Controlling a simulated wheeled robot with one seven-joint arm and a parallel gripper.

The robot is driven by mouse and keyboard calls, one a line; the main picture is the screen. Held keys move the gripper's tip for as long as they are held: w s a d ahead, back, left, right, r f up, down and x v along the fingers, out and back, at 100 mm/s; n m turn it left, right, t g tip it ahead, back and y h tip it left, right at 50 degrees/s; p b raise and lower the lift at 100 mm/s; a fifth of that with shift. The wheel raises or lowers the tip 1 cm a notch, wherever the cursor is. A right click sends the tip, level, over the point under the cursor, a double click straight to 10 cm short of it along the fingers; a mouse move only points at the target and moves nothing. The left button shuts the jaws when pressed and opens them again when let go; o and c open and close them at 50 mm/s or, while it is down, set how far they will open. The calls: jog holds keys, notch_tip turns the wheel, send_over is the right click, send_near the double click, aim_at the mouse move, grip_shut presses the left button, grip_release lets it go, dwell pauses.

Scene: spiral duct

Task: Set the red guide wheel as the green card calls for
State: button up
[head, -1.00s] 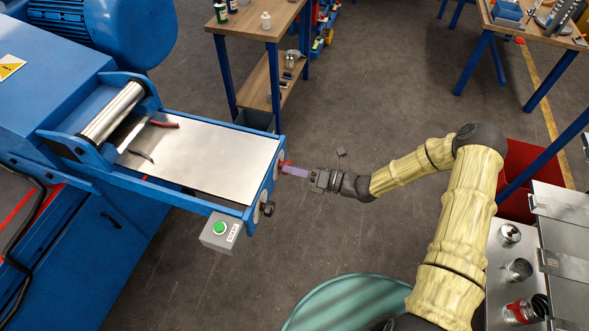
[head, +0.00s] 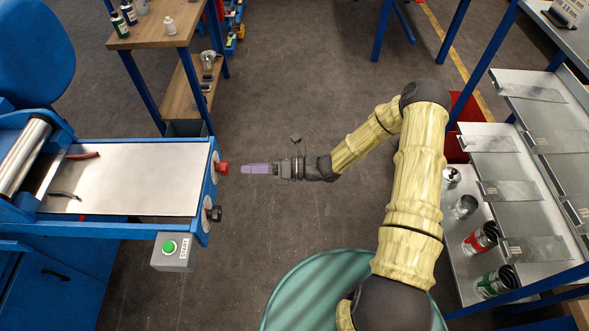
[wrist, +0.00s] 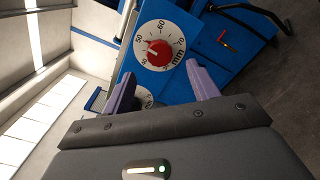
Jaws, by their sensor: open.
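The red guide wheel (head: 221,167) sits on the end face of the blue machine's feed table. In the wrist view the red wheel (wrist: 159,53) is at the centre of a white dial (wrist: 172,30) marked in mm, with 40, 50, 60 and 70 readable. Its small white mark points to the left side, near 50; the exact value is too small to tell. My gripper (head: 243,169) is open and empty, its purple fingers facing the wheel with a small gap. The fingers (wrist: 160,88) stand apart below the dial in the wrist view. I cannot make out a green card.
Red-handled pliers (head: 83,155) lie on the metal sheet (head: 140,185). Cans (head: 480,238) stand on a shelf at right. The floor around my gripper is clear.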

jog(key=d+b, duration=0.2)
jog(key=d, duration=0.9)
jog(key=shift+s+d+b, duration=0.3)
jog(key=shift+s+b, duration=0.05)
jog(key=shift+s, duration=0.1)
jog(key=s+d+r+n+g+h, duration=0.1)
jog(key=s+d+n+g+h, duration=0.3)
jog(key=s+n+h, duration=0.8)
jog(key=d+r+n+t+h, duration=0.5)
jog(key=r+n, duration=0.5)
jog(key=n, duration=0.7)
jog(key=shift+w+d+r+h, duration=0.15)
jog(key=shift+w+d+h, duration=0.3)
jog(key=shift+d, duration=0.3)
